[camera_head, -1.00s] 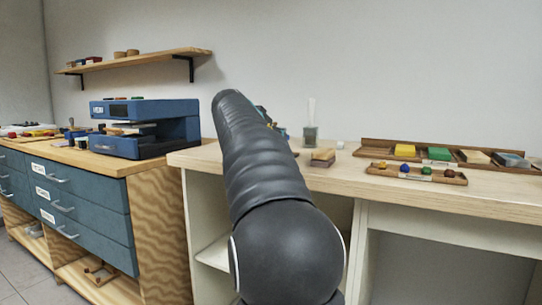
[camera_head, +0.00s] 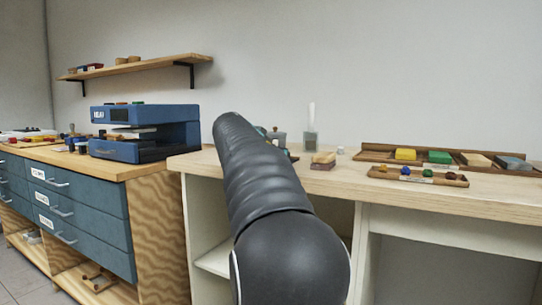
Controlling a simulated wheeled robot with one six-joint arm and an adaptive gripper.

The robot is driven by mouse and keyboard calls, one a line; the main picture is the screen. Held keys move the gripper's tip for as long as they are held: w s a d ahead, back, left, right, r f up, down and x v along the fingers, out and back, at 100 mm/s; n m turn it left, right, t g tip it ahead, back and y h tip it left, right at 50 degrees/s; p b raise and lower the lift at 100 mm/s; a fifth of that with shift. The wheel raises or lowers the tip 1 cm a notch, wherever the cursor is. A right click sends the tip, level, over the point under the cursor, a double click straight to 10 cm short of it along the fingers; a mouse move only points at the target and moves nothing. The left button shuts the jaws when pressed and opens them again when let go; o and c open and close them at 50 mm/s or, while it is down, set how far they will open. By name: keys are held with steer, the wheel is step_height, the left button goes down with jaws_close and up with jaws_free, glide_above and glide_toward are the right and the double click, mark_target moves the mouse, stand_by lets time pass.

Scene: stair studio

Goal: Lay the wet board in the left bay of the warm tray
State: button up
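My arm rises through the middle of the view and hides most of what lies behind it. Only small teal and grey parts of its far end, at my gripper (camera_head: 275,138), show past the arm, above the pale bench. The fingers are hidden, so I cannot see whether they are open or hold anything. I cannot make out a wet board for certain. A long brown wooden tray (camera_head: 375,149) with compartments stands at the back right of the pale bench; I cannot tell whether it is the warm tray. It holds a yellow block, a green block, a wooden block and a grey piece.
A blue machine (camera_head: 150,113) with an open slot stands on the left cabinet. On the pale bench (camera_head: 350,178) are a glass jar (camera_head: 310,141), a small wooden block (camera_head: 323,160) and a narrow tray (camera_head: 408,175) of coloured lumps. A shelf (camera_head: 135,66) hangs above.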

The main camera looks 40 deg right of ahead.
stand_by(0.3)
steer(key=v, duration=1.3)
steer(key=shift+a, duration=0.45)
steer(key=shift+s+f, duration=0.1)
